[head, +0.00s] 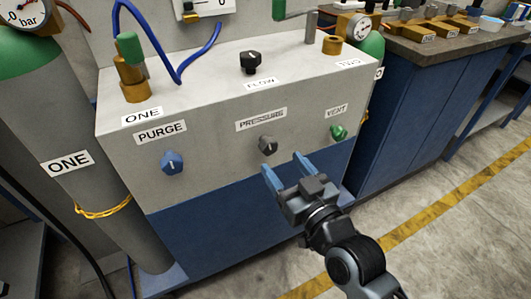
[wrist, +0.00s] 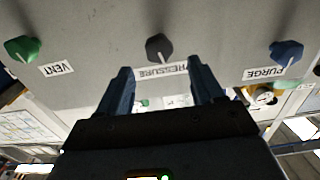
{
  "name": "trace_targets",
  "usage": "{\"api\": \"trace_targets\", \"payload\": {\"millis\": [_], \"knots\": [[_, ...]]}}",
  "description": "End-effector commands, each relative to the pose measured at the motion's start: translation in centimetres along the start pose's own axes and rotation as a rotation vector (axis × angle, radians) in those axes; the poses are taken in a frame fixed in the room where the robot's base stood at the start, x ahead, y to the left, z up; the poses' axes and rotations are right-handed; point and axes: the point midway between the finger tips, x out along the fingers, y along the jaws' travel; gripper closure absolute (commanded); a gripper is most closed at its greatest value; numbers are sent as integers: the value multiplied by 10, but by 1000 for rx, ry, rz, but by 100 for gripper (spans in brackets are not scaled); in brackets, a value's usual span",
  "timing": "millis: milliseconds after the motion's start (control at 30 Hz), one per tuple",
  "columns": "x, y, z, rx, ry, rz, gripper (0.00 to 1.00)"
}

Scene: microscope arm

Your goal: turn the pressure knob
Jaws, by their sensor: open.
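The pressure knob (head: 267,144) is a dark grey knob on the front of a grey box, just below the PRESSURE label (head: 261,119). My gripper (head: 286,169) is open, with its blue fingers pointing at the panel just below and right of the knob in the head view. In the wrist view the picture is upside down; the pressure knob (wrist: 158,47) lies beyond the two fingertips of my gripper (wrist: 159,68), roughly centred between them. No contact with the knob shows, and nothing is between the fingers.
The blue purge knob (head: 173,162) is left of the pressure knob and the green vent knob (head: 338,131) is right of it. The black flow knob (head: 250,61) is on the box top. A grey cylinder (head: 60,130) stands left. Floor is clear at the right.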

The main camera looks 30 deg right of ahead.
Motion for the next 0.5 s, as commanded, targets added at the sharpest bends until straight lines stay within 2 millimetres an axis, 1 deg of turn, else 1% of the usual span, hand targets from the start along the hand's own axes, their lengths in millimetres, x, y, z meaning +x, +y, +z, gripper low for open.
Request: {"api": "trace_targets", "payload": {"millis": [100,300,500], "knots": [[19,1,-2,-1,3,3,33],[47,1,-1,0,1,3,33],[61,1,-1,0,1,2,33]]}}
